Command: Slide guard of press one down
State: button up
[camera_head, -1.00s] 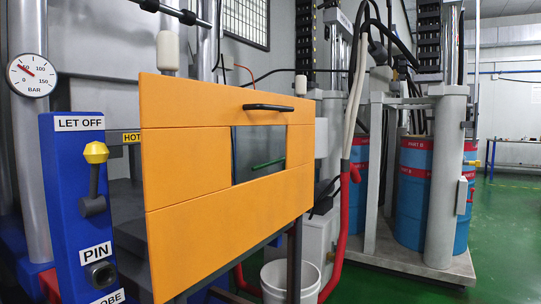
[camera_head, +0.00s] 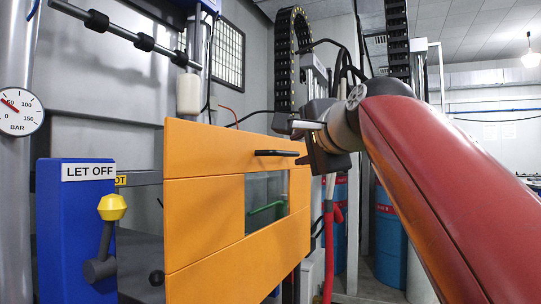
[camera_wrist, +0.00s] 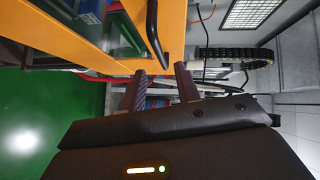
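The guard is an orange panel (camera_head: 200,212) with a window, standing upright in front of the press. Its black bar handle (camera_head: 277,153) is near the top edge, right of the middle. My gripper (camera_head: 303,142) is just right of the handle, its fingers pointing left towards it. In the wrist view my gripper (camera_wrist: 160,72) has its two fingers apart with nothing between them. The handle (camera_wrist: 153,30) lies ahead of the gap there, apart from the fingers as far as I can tell. The orange guard (camera_wrist: 95,20) fills the upper left of that view.
A blue panel (camera_head: 75,235) marked LET OFF, with a yellow-knobbed lever (camera_head: 112,207), stands left of the guard. A pressure gauge (camera_head: 18,111) is at the far left. Blue drums (camera_head: 391,240) and hoses stand behind my arm. A green bar shows through the window.

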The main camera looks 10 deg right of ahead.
aim_at(288, 153)
jog(key=p+x, duration=0.1)
jog(key=x, duration=0.6)
jog(key=shift+w, duration=0.35)
jog(key=shift+c, duration=0.4)
grip_shut()
